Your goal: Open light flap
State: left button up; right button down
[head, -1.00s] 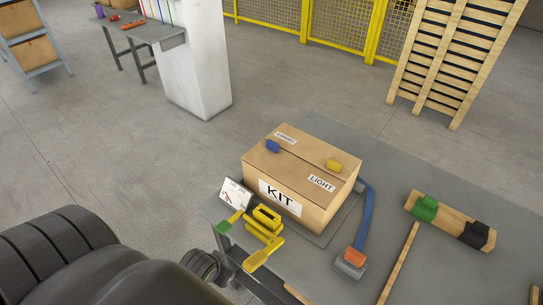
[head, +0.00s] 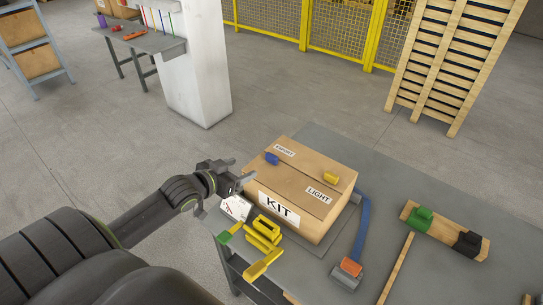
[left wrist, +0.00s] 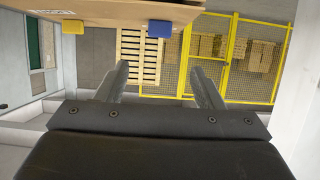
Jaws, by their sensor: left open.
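The brown KIT box (head: 312,210) stands closed on the grey table. Its top has two flaps that meet at a middle seam. The light flap (head: 300,187) is the nearer one, labelled LIGHT, with a yellow tab (head: 330,177) on it. My left gripper (head: 240,174) is open and empty, just left of the box's left side. In the left wrist view its open fingers (left wrist: 160,88) lie apart from the blue tab (left wrist: 73,27) and yellow tab (left wrist: 160,29). My right gripper is not in view.
A yellow tool (head: 264,240) and a small card (head: 235,208) lie at the table's left edge. A blue strap (head: 361,225) with an orange-grey block (head: 347,273) runs right of the box. A wooden rail (head: 445,231) holds green and black blocks.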

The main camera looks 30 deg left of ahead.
aim_at(270, 157)
pick_arm(q)
jog(key=x, duration=1.6)
jog(key=shift+f, duration=0.15)
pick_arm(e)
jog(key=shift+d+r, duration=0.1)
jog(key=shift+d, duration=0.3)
